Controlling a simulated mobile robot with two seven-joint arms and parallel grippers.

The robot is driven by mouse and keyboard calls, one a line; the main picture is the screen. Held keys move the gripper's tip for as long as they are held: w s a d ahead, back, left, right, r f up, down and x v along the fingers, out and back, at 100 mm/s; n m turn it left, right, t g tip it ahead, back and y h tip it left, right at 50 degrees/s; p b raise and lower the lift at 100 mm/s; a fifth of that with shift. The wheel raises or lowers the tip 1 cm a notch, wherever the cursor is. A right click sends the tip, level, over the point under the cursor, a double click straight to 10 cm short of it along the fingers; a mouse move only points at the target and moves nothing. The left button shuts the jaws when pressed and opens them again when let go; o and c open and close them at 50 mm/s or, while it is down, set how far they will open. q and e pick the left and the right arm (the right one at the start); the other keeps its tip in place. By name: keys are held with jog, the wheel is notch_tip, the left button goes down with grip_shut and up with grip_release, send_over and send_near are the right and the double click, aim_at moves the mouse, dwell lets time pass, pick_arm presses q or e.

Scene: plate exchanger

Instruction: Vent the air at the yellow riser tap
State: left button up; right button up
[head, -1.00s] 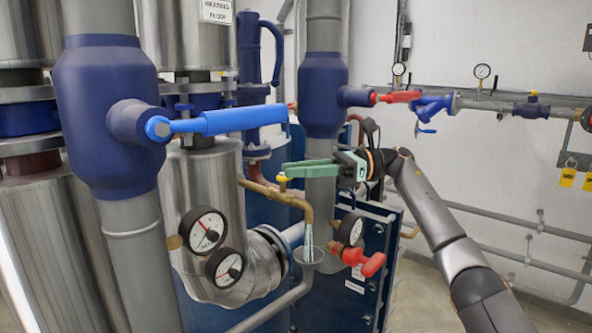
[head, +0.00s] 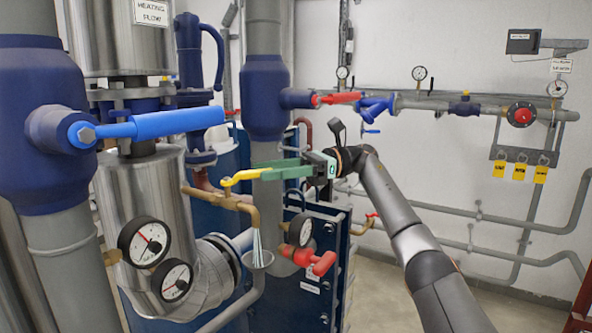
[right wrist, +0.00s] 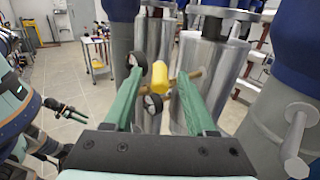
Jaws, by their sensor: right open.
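The yellow riser tap (head: 245,176) sits on a brown pipe, its lever showing lengthwise and slanting down to the left in the head view. My right gripper (head: 256,171), with green fingers, is open and reaches in from the right at the lever. In the right wrist view, the yellow tap (right wrist: 161,76) stands between the tips of the open fingers (right wrist: 158,95), with gaps visible on both sides. Contact is not clear.
Two dial gauges (head: 145,242) stand left of the funnel. A red valve handle (head: 323,263) is to its right. A blue lever (head: 178,122) and a large insulated riser (head: 32,125) are at left. A cart (right wrist: 96,55) stands on open floor in the wrist view.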

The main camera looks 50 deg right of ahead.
jog(key=v, duration=0.7)
jog(key=shift+p, duration=0.35)
